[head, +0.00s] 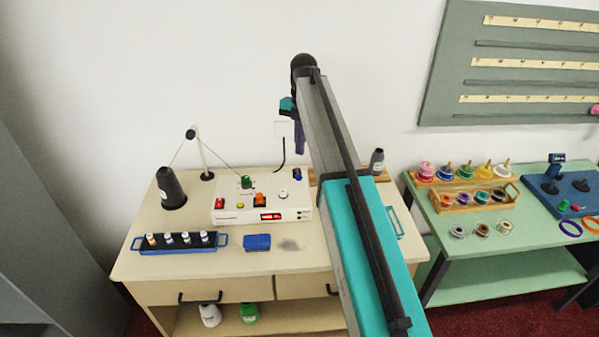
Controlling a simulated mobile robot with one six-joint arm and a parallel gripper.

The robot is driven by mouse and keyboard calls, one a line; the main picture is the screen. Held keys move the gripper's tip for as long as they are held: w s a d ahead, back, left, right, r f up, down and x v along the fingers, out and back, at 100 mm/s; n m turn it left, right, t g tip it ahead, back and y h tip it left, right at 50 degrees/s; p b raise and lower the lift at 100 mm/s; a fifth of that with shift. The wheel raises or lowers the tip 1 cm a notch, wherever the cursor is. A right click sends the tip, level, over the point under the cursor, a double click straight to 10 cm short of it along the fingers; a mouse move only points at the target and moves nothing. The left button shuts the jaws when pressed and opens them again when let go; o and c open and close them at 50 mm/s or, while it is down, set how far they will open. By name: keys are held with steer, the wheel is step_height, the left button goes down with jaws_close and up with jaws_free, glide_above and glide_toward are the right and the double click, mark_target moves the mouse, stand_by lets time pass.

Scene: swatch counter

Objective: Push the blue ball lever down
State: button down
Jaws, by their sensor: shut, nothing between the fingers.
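The white control box (235,213) stands on the beige table against the wall. A small blue knob (297,174), which looks like the blue ball lever, is at the box's back right corner. It is too small to tell its tilt. My gripper (300,152) hangs at the far end of my arm with its purple fingers pointing down. It is shut and empty, and appears above the blue knob in the picture. The gap between them is hard to judge. My arm covers the table right of the box.
The box also carries a green knob (246,182), a red button (219,203), an orange switch (260,199) and a white dial (283,194). A black cone (171,188) stands left. A blue tray (176,244) and blue block (257,242) lie in front.

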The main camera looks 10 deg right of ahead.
steer(key=shift+f, duration=0.15)
steer(key=b, duration=0.4)
glide_above(298, 173)
steer(key=s, duration=0.2)
steer(key=shift+s+f, duration=0.2)
steer(key=shift+f, duration=3.1)
steer(key=shift+f, duration=0.15)
